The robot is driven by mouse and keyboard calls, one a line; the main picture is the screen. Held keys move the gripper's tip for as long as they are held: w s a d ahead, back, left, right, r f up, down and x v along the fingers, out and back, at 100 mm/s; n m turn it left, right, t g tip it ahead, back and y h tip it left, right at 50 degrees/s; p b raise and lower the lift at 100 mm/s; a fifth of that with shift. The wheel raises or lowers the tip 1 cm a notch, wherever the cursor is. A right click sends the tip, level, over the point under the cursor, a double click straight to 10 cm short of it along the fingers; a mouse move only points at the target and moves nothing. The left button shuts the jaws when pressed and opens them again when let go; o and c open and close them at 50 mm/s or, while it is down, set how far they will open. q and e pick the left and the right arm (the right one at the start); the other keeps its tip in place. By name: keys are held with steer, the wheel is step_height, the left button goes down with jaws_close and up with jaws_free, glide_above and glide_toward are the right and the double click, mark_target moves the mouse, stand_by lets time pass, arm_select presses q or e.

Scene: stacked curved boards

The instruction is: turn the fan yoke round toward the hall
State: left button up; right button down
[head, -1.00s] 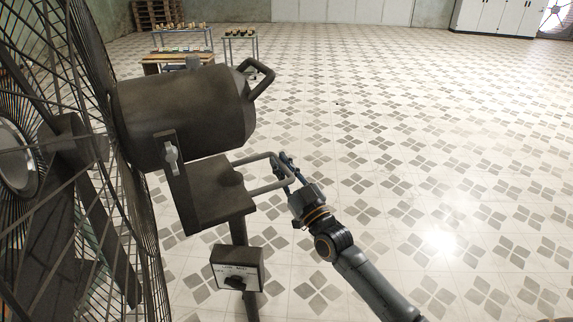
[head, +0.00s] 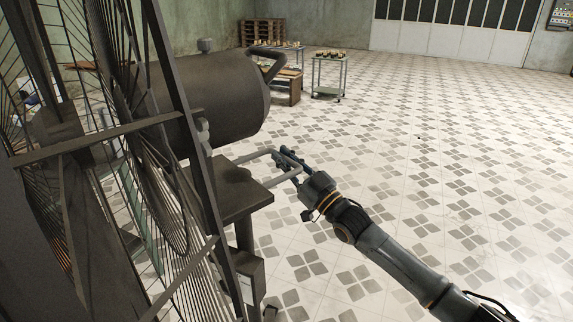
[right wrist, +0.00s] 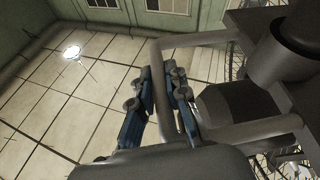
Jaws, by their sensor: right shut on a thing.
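A large dark fan fills the left of the head view, with a wire cage and a drum-shaped motor (head: 215,100). Its yoke (head: 240,192) has a flat bracket under the motor, and a grey U-shaped handle (head: 257,155) sticks out of it to the right. My right gripper (head: 284,160) is shut on this handle at its outer end. In the right wrist view, the handle (right wrist: 166,75) passes between the two blue fingers of the right gripper (right wrist: 160,90). My left gripper is not in view.
A small wheeled table (head: 328,72) with small items stands far back, beside a wooden bench (head: 287,90) and stacked pallets (head: 263,32). The tiled floor (head: 440,160) right of the fan is clear. White panelled doors (head: 450,40) are in the back wall.

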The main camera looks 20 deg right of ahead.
steer(key=shift+r, duration=0.3)
steer(key=c, duration=1.6)
jaws_free()
steer(key=shift+o, duration=1.3)
steer(key=shift+w+f, duration=0.1)
steer(key=shift+w, duration=0.05)
steer(key=shift+a+f, duration=0.1)
steer(key=shift+f, duration=0.05)
steer(key=v, duration=1.2)
steer(key=shift+w, duration=0.1)
steer(key=shift+c, duration=0.2)
